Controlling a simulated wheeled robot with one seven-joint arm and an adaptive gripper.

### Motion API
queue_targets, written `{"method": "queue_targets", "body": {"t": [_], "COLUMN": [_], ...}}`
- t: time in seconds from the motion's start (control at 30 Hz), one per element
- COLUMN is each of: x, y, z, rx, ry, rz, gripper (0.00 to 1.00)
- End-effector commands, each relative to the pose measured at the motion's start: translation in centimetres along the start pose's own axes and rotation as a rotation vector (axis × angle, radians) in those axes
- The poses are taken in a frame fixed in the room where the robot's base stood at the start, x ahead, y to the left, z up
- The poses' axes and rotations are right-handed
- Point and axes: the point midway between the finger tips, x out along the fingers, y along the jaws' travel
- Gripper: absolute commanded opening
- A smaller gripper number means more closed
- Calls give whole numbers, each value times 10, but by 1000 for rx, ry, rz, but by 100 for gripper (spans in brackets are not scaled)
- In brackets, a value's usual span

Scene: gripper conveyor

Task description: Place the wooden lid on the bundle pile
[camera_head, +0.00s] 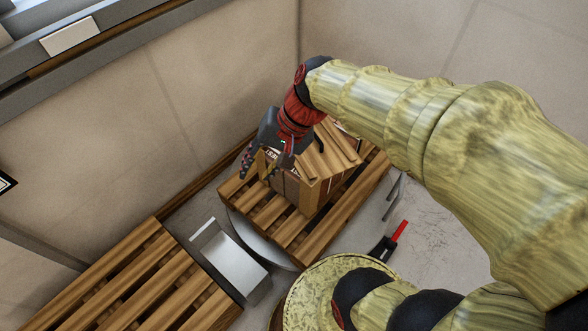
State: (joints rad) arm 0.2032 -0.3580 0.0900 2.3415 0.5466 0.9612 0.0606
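The bundle pile (291,188) is a boxy stack of brown bundles with dark and pale bands, standing on a slatted wooden pallet (304,228). A slatted light-brown wooden piece, which looks like the wooden lid (329,158), lies over the top of the pile, slightly tilted in the picture. Whether it rests fully on the pile is hard to tell. My gripper (272,163), dark grey below a red wrist, is at the pile's upper left edge, close to the lid. One dark finger points down at the left; the other finger's contact is unclear, so its grip cannot be told.
A second wooden pallet (135,281) lies at the lower left, empty where visible. A grey metal plate (232,258) is between the pallets. A tool with a red handle (398,232) and a metal bracket (392,197) are on the right. Walls close in behind the pile.

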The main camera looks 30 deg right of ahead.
Motion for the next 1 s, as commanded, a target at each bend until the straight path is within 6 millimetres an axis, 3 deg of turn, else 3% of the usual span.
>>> {"method": "queue_targets", "body": {"t": [0.2, 0.4, 0.6, 1.0], "x": [-40, -70, -82, -90], "y": [23, 41, 48, 44], "z": [32, 41, 43, 42], "rx": [-344, -563, -644, -646], "ry": [156, 280, 331, 333], "rz": [156, 267, 313, 315], "gripper": [31, 31, 31, 31]}}
